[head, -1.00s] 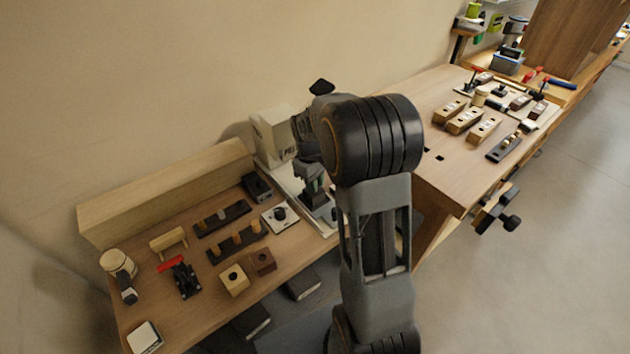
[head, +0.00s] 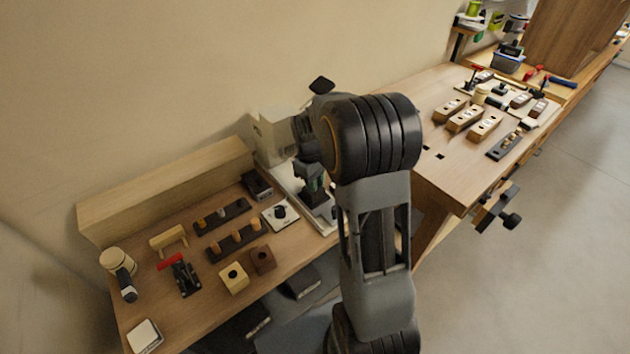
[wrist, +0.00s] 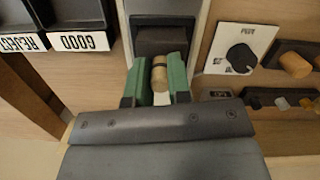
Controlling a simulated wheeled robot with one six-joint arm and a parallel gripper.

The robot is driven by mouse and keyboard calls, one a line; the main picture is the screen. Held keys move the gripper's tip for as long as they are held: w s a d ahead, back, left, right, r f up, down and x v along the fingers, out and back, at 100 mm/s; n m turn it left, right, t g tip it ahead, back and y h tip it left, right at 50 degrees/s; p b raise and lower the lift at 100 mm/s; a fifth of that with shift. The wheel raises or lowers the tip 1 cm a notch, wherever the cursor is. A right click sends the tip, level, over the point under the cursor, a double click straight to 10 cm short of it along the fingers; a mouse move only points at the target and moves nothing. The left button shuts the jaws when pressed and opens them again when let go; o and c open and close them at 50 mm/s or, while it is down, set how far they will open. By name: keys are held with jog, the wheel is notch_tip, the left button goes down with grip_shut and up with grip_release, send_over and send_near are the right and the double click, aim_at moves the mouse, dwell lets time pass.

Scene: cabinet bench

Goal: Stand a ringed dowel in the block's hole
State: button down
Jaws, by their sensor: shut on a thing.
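My gripper (wrist: 160,76) has green fingers, shut on a pale wooden dowel (wrist: 159,73) with a darker ring band, in the wrist view. The dowel is held over a pale plate with a dark fixture (wrist: 165,40). In the head view my gripper (head: 312,180) is above the bench near the white panel, and my arm partly hides it; the dowel cannot be made out there. A light wooden block (head: 233,281) with a dark hole stands at the bench front, left of my gripper. A dark brown block (head: 263,261) with a hole stands beside it.
Two dark racks with pegs, one behind (head: 229,213) and one in front (head: 220,256), lie left of the gripper. A knob panel (wrist: 221,60) is nearby. Bins marked GOOD (wrist: 82,42) and REJECT (wrist: 22,43) show in the wrist view. A red-handled clamp (head: 184,278) stands farther left.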

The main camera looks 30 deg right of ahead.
jog(key=c, duration=0.8)
grip_release()
jog(key=shift+w+a+r+p, duration=0.1)
jog(key=shift+w+r+p, duration=0.1)
jog(key=shift+r+p, duration=1.45)
jog(key=shift+w+a+r+p, duration=0.1)
jog(key=shift+w+r+p, duration=0.1)
jog(key=shift+r+p, duration=1.4)
jog(key=shift+r+b, duration=0.2)
jog(key=shift+b, duration=0.1)
